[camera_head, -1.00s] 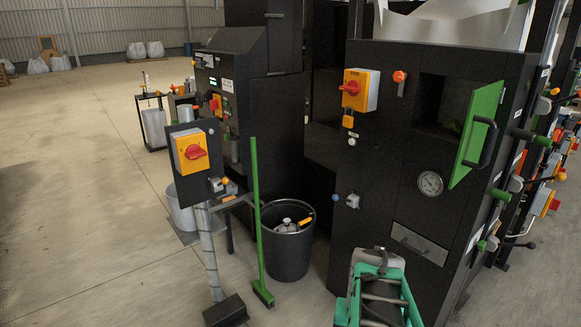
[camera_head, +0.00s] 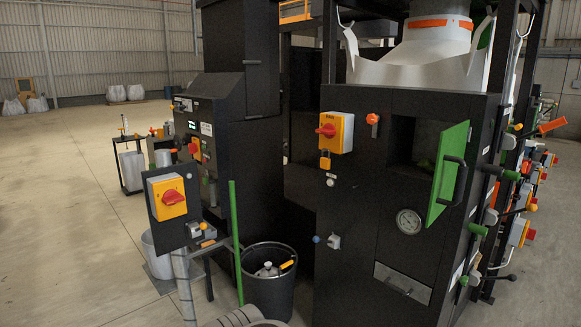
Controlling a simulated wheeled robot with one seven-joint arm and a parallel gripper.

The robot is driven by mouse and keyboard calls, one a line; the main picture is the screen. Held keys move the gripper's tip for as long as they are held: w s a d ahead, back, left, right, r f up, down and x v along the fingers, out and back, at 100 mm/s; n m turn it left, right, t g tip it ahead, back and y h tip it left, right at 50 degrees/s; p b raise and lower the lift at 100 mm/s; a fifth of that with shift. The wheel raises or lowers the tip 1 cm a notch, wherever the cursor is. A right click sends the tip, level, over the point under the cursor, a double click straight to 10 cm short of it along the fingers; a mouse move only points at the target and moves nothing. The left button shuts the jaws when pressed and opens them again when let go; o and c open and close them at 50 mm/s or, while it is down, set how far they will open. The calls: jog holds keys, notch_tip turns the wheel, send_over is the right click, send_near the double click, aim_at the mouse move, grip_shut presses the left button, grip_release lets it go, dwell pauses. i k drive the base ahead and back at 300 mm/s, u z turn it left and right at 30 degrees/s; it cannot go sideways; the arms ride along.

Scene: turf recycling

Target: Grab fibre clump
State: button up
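A small patch of green (camera_head: 424,163) shows low inside the dark opening of the black machine (camera_head: 365,200). It may be the fibre clump, but it is too small and shaded to tell. The green hatch door (camera_head: 449,175) with a black handle stands open to the right of the opening. My gripper is not in view. Grey rounded parts at the bottom edge, left of centre, may be part of my arm.
A black bin (camera_head: 270,297) with items inside stands left of the machine, beside a green-handled broom (camera_head: 236,243). A post with a red-and-yellow switch (camera_head: 167,197) is further left. Handles and levers jut from the machine's right side. Open concrete floor (camera_head: 60,220) lies left.

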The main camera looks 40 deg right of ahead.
aim_at(427, 163)
jog(key=z, duration=0.55)
jog(key=k, duration=1.25)
jog(key=z, duration=0.8)
jog(key=i, duration=1.05)
jog(key=z, duration=0.4)
